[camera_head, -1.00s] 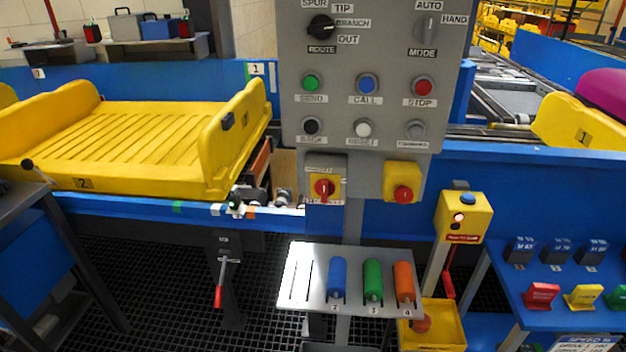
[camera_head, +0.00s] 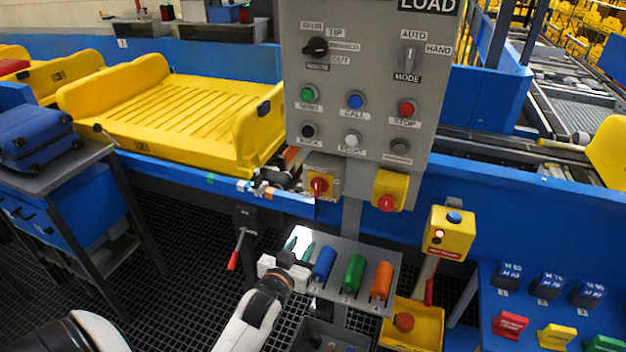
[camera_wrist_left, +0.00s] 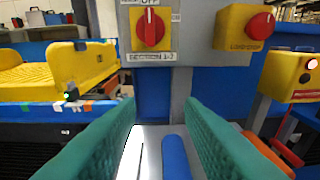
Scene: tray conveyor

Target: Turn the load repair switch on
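The repair switch is a red rotary knob on a yellow plate (camera_head: 319,186), below the grey LOAD panel (camera_head: 372,90). In the left wrist view the red knob (camera_wrist_left: 151,28) has its handle upright, with a partly cut-off label above and SECTION 1-2 below. My left gripper (camera_head: 299,243) is low in front of the panel, over the left part of the small metal shelf. Its teal fingers (camera_wrist_left: 163,125) are apart with nothing gripped between them. The switch is above and beyond the fingertips, untouched. My right gripper is not in view.
A yellow box with a red LOAD STOP button (camera_head: 388,190) is right of the switch. The shelf (camera_head: 340,262) below holds blue, green and orange cylinders. A yellow control box (camera_head: 449,233) stands further right. A yellow tray (camera_head: 180,110) is on the conveyor at left.

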